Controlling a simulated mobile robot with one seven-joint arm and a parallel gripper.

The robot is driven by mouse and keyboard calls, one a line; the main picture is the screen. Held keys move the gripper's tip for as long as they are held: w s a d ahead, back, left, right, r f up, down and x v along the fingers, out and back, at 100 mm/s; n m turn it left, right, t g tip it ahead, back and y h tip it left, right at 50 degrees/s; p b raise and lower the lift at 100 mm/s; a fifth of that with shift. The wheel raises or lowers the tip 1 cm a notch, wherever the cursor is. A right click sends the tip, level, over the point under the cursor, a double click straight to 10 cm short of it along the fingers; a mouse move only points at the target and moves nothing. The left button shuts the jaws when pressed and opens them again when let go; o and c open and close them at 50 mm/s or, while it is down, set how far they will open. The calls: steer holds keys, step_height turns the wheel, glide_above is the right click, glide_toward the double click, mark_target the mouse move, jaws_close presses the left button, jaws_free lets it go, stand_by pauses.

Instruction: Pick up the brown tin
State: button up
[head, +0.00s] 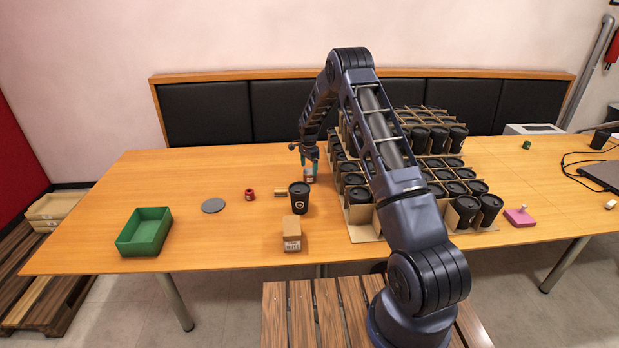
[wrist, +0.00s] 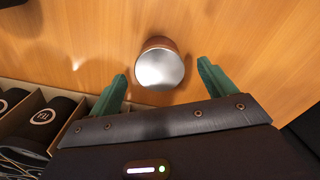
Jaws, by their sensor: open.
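The brown tin (wrist: 158,66) stands on the wooden table in the wrist view, with a shiny silver top and a brown side. It lies ahead of and between the tips of my gripper's two green fingers (wrist: 162,74), with a gap on each side. In the head view, my gripper (head: 309,162) points down at the table just left of the crate of cups. A small tin (head: 309,177) with a pale label shows right below the fingers, partly hidden by them. My gripper is open and holds nothing.
Cardboard dividers with several black cups (head: 360,194) stand close right of my gripper. A lone black cup (head: 299,198), a brown box (head: 292,235), a small red jar (head: 249,195), a grey disc (head: 213,205) and a green tray (head: 145,232) stand nearer and left. The back left table is clear.

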mark_target(309, 171)
step_height(309, 171, down, 5)
steer(key=shift+d, duration=0.15)
steer(key=shift+c, duration=0.4)
steer(key=c, duration=1.1)
